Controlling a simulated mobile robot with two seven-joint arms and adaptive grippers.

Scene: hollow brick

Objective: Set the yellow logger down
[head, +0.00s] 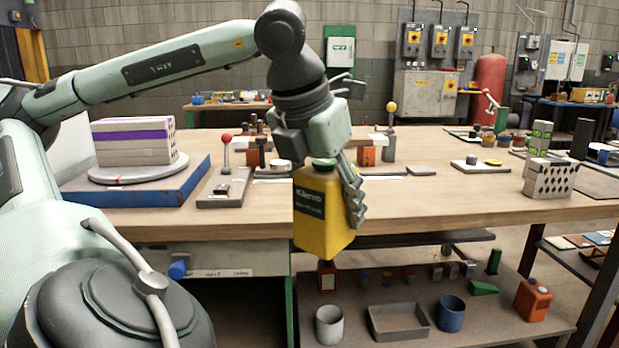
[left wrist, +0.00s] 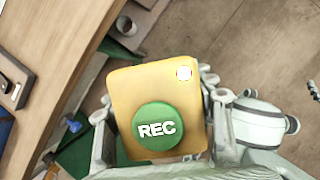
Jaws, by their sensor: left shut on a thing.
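The yellow logger (head: 322,222) is a yellow box with a dark label and a green top. My left gripper (head: 335,175) is shut on it from above and holds it in front of the workbench's (head: 420,208) front edge, tilted slightly. In the left wrist view the logger's top (left wrist: 150,85) shows a green round button marked REC and a small white-and-red spot. The gripper's fingers (left wrist: 160,130) lie on both sides of it. The logger's underside is hidden. My right gripper is not in view.
A blue board with a round turntable (head: 130,170) and stacked bricks stands at the bench's left. Hollow bricks (head: 548,178) stand at the right. A lower shelf (head: 390,275) holds a grey cup (head: 329,325), a tray (head: 398,322), a blue cup (head: 450,313) and an orange container (head: 533,300). The bench's front middle-right is clear.

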